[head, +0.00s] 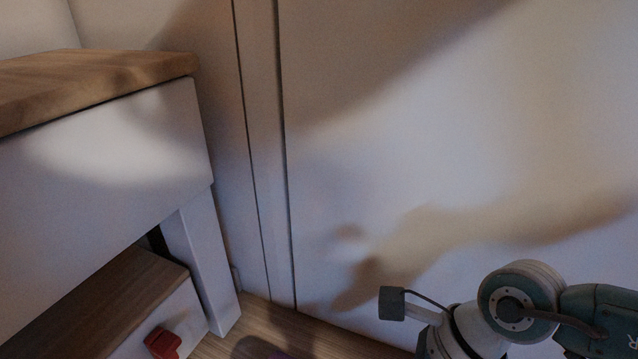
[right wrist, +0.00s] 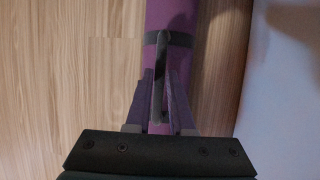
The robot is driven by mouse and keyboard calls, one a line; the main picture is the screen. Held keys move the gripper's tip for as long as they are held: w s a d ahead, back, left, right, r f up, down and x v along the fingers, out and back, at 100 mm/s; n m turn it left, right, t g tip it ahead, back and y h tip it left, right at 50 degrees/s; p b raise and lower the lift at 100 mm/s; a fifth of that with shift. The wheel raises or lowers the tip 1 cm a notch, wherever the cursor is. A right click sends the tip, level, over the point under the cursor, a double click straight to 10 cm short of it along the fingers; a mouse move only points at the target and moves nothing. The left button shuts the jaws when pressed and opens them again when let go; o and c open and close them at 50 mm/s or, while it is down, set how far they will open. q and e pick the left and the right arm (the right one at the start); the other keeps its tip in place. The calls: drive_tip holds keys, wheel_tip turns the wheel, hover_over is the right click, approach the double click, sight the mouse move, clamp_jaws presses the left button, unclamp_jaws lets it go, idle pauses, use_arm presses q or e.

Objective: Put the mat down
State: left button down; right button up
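A purple rolled mat (right wrist: 204,75) with a dark grey strap runs up and down the middle of the right wrist view, above or on the wood floor; I cannot tell which. My right gripper (right wrist: 161,85) has its fingers close together on the strap's upright loop. My left gripper is in neither view.
A white table or desk with a wooden top (head: 110,78) stands at left. Under it is a low wooden-topped unit (head: 100,300) with a red piece (head: 162,342) on its front. A white wall (head: 430,130) closes the right side. Wood floor (right wrist: 60,80) is bare left of the mat.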

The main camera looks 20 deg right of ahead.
drive_tip(key=o, duration=0.4)
drive_tip(key=shift+c, duration=0.2)
drive_tip(key=p+v, duration=1)
drive_tip(key=v, duration=0.2)
drive_tip(key=shift+r, duration=0.15)
